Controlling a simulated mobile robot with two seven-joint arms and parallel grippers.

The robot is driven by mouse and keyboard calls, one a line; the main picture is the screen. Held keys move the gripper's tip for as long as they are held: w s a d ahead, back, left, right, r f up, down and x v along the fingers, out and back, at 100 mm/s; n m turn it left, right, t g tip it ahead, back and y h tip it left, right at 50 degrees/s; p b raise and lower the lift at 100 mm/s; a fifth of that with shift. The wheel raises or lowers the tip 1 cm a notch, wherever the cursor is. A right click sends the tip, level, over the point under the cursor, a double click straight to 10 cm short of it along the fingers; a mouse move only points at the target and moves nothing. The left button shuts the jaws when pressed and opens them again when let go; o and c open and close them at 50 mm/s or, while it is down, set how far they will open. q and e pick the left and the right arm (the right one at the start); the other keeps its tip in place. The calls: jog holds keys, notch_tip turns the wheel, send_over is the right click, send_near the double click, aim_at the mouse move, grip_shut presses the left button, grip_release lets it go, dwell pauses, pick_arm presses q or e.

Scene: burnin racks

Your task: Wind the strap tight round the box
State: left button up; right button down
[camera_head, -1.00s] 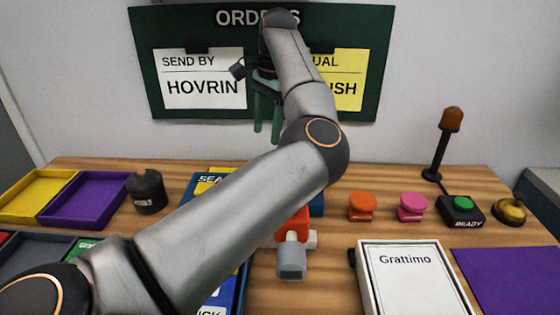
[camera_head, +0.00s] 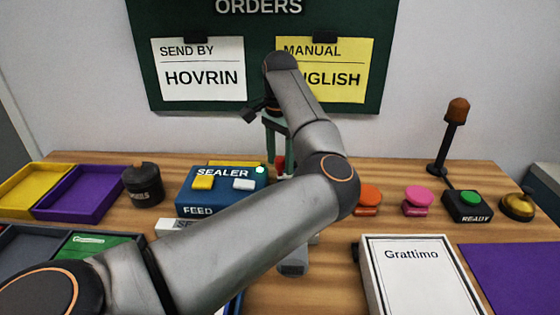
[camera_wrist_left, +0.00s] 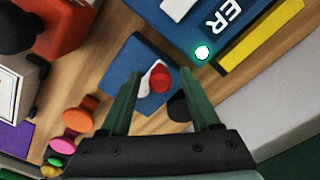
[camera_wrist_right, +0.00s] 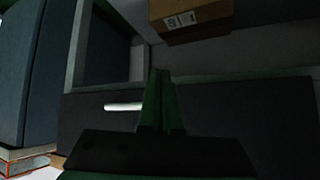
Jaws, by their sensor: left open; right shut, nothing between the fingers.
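A white box marked Grattimo (camera_head: 412,275) stands at the front right of the table. I cannot make out a strap with certainty. My left gripper (camera_head: 279,148) is open, pointing down over the back middle of the table. In the left wrist view its fingers (camera_wrist_left: 162,75) stand on either side of a red-and-white knob (camera_wrist_left: 158,80) on a blue block (camera_wrist_left: 135,75). Contact cannot be told. My right gripper (camera_wrist_right: 157,75) is shut and empty in the right wrist view, in a dark place away from the table top.
The blue sealer (camera_head: 215,205) with a lit green lamp is left of my left gripper. Orange (camera_head: 368,197) and pink (camera_head: 418,200) knobs, a READY button (camera_head: 468,204) and a bell (camera_head: 516,206) line the back right. My left forearm hides the table's middle. A cardboard box (camera_wrist_right: 190,18) shows in the right wrist view.

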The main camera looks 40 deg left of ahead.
pick_arm(q)
jog(key=shift+f, duration=0.2)
jog(key=shift+c, duration=0.2)
grip_shut()
